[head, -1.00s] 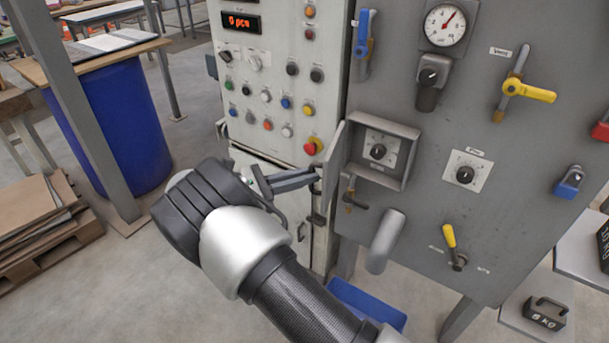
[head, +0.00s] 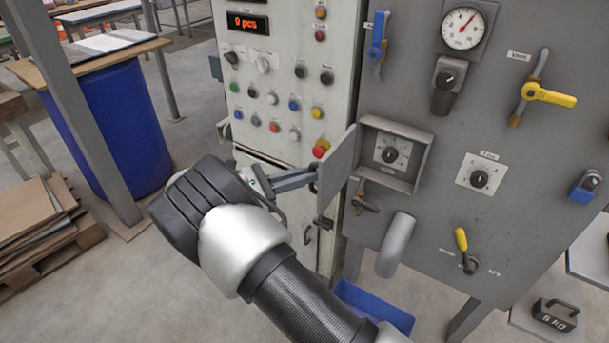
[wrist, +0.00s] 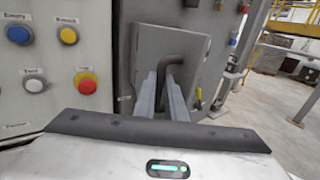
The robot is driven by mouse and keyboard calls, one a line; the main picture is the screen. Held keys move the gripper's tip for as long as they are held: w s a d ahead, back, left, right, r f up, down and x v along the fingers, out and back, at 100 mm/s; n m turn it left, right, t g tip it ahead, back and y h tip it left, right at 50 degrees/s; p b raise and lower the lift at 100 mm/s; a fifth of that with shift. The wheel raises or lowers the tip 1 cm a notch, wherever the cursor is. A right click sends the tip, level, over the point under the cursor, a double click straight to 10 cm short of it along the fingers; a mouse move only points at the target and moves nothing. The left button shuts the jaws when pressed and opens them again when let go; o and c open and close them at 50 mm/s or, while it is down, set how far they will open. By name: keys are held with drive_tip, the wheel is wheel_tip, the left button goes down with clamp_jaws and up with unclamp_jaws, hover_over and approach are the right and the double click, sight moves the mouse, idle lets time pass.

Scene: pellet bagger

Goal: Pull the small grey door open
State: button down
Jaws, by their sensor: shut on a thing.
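The small grey door (head: 337,165) stands open, swung out to the left of its shallow grey box (head: 428,146) on the machine's grey panel. A black dial (head: 390,155) on a pale plate shows inside the box. My gripper (head: 313,178) is at the door's outer face, its two fingers shut on the door's handle. In the wrist view the door (wrist: 153,50) fills the middle, and the dark bent handle (wrist: 182,62) runs down to between the fingertips of my gripper (wrist: 163,82). The head view hides most of the handle.
The white control cabinet (head: 285,95) with buttons and a red emergency knob (head: 320,149) stands close left of the door. Below the box are a brown-tipped valve (head: 362,200) and a grey spout (head: 395,245). A blue bin (head: 375,305) is underneath. A blue barrel (head: 115,130) stands at left.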

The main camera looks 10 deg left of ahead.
drive_tip(key=shift+w+d+r, duration=0.2)
drive_tip(key=shift+w+d, duration=0.1)
drive_tip(key=shift+d, duration=0.05)
drive_tip(key=c, duration=1.8)
unclamp_jaws()
drive_tip(key=shift+w+d+f, duration=0.15)
drive_tip(key=shift+d, duration=0.05)
drive_tip(key=v, duration=1.8)
